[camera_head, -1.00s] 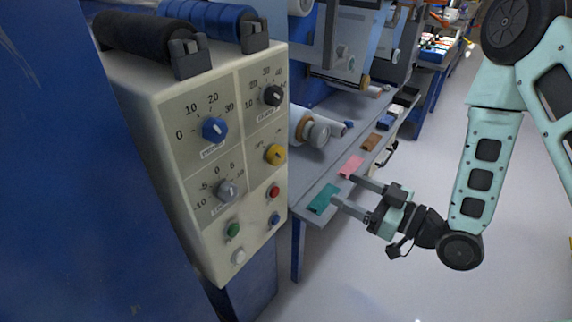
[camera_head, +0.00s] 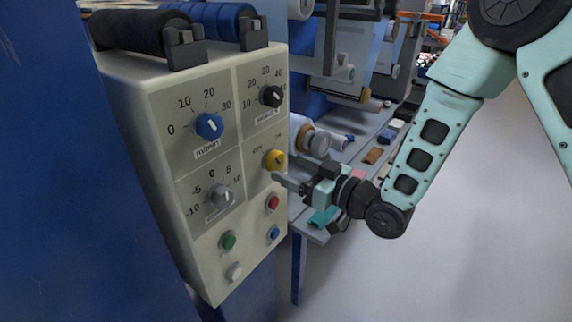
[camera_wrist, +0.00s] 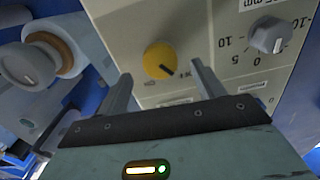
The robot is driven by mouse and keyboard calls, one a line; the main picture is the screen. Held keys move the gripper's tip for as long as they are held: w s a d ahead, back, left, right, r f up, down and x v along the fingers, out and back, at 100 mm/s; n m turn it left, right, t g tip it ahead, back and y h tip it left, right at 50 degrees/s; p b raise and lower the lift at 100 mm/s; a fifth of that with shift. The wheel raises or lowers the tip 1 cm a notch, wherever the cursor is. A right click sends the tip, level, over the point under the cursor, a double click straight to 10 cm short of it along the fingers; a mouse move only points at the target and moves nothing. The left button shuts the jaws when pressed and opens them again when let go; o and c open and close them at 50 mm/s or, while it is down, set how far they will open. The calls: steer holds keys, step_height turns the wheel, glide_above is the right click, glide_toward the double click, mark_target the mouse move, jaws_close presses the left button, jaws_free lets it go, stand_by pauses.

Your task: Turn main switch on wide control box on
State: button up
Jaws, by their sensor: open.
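The wide control box (camera_head: 165,240) stands in the left half of the head view, its front panel carrying several knobs and buttons. The main switch is the yellow knob (camera_head: 275,159) at the panel's right side, with off and on labels above it. In the wrist view the yellow knob (camera_wrist: 160,61) shows a dark pointer mark and lies just beyond the fingertips, roughly between them. My gripper (camera_head: 279,180) is at the box's right edge, slightly below the knob. In the wrist view my gripper (camera_wrist: 162,78) is open with nothing between its fingers; I see no contact with the knob.
A red button (camera_head: 273,202) and a blue button (camera_head: 273,233) sit below the knob, close to my gripper. A grey knob (camera_wrist: 270,36) is right of the fingers in the wrist view. A table with rollers (camera_head: 315,143) stands behind. Floor at right is clear.

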mark_target(276, 162)
steer(key=shift+x, duration=1.3)
steer(key=c, duration=1)
